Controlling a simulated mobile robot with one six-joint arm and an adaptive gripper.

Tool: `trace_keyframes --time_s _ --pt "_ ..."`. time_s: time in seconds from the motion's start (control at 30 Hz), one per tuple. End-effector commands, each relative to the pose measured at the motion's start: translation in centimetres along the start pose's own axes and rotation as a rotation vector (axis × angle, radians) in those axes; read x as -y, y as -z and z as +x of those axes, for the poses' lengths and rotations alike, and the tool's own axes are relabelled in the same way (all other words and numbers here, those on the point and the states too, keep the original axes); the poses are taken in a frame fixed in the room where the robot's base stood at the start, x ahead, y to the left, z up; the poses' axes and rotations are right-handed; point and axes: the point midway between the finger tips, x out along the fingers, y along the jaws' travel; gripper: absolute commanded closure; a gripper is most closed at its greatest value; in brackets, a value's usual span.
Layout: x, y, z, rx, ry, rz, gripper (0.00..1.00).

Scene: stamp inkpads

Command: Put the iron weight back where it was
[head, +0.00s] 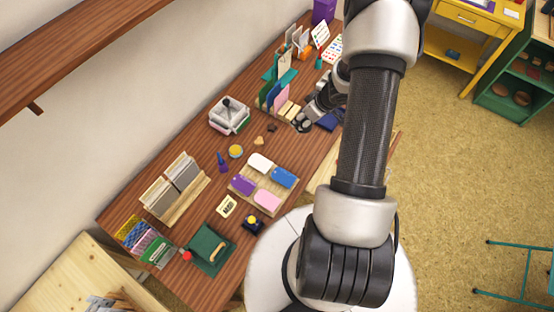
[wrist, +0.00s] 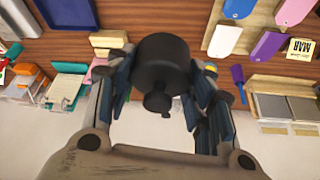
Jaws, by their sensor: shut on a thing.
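The iron weight (wrist: 163,68) is a black cylinder with a small knob. In the wrist view it sits between the two fingers of my gripper (wrist: 163,84), which is shut on it. In the head view my gripper (head: 304,120) is over the far part of the wooden table, beside the yellow blocks and the dark blue pad. The weight is small and dark there, and I cannot tell whether its base touches the table.
A wooden tray (head: 244,205) bears white, blue, purple and pink pads. Yellow blocks (head: 288,109) and a card holder stand left of my gripper. A dark blue pad (head: 329,122) lies to its right.

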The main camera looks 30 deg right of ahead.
Motion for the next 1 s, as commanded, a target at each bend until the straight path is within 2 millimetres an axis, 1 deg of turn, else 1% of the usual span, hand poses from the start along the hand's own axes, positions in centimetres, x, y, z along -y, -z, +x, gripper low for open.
trace_keyframes --time_s 0.07,0.17,0.5,0.7,0.83,1.0 --pt "-0.3 0.3 0.3 -0.003 -0.006 0.008 1.0" --pt "-0.4 -0.1 1.5 -0.003 -0.007 0.014 1.0" --pt "-0.4 -3.4 8.8 -0.003 -0.007 0.014 1.0" --pt "-0.4 -5.1 12.7 -0.003 -0.006 0.014 1.0" --pt "-0.4 -5.7 14.1 -0.004 -0.007 0.013 1.0" --pt "-0.4 -5.9 14.7 -0.005 -0.008 0.012 1.0"
